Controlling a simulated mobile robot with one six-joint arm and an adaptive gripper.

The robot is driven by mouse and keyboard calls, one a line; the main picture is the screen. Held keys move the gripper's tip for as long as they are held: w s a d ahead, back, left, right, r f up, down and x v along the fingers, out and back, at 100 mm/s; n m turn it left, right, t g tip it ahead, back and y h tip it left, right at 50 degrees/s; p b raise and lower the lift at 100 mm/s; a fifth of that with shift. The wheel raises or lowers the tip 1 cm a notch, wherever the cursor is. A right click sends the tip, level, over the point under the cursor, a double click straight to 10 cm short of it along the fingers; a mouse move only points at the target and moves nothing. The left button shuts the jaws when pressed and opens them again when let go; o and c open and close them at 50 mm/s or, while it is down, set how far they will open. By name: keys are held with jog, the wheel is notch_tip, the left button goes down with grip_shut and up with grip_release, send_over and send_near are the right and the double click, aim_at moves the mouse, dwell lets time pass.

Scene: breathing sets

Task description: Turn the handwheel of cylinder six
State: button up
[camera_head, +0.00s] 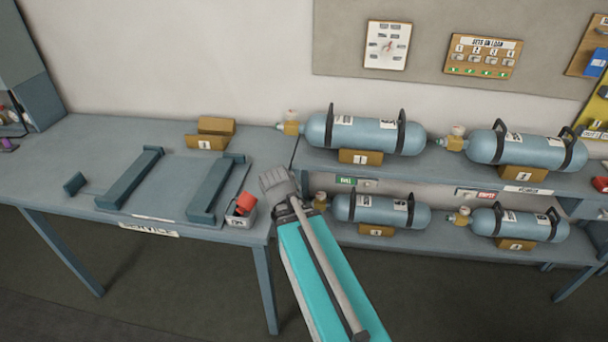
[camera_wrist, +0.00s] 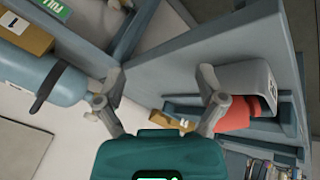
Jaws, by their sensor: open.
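Several blue-grey cylinders lie on wooden chocks on two shelves in the head view: upper left (camera_head: 365,134), upper right (camera_head: 525,149), lower left (camera_head: 382,212) and lower right (camera_head: 518,224). Each has a brass-coloured valve with a small pale top at its left end, such as the upper left valve (camera_head: 291,125) and lower right valve (camera_head: 461,216). I cannot tell which cylinder is six. My gripper (camera_head: 280,186) is left of the lower left cylinder, by the bench corner. In the wrist view, my gripper (camera_wrist: 160,104) is open and empty, with a cylinder (camera_wrist: 45,80) at left.
A bench (camera_head: 95,140) with a cradle (camera_head: 170,185) stands at left. A board (camera_head: 446,45) hangs above the shelves.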

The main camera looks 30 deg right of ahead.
jog(key=s+a+f+m+g+y+b, duration=0.1)
jog(key=s+a+f+g+b, duration=0.1)
jog(key=s+a+f+b, duration=0.2)
jog(key=s+a+f+m+g+y+b, duration=0.1)
jog(key=s+a+f+g+y+b, duration=0.1)
jog(key=a+f+b, duration=0.3)
jog(key=s+a+f, duration=0.1)
jog(key=a+f, duration=0.2)
jog(key=shift+s+g, duration=0.3)
jog(key=shift+s, duration=0.1)
jog(key=c, duration=0.4)
jog(key=shift+c, duration=0.2)
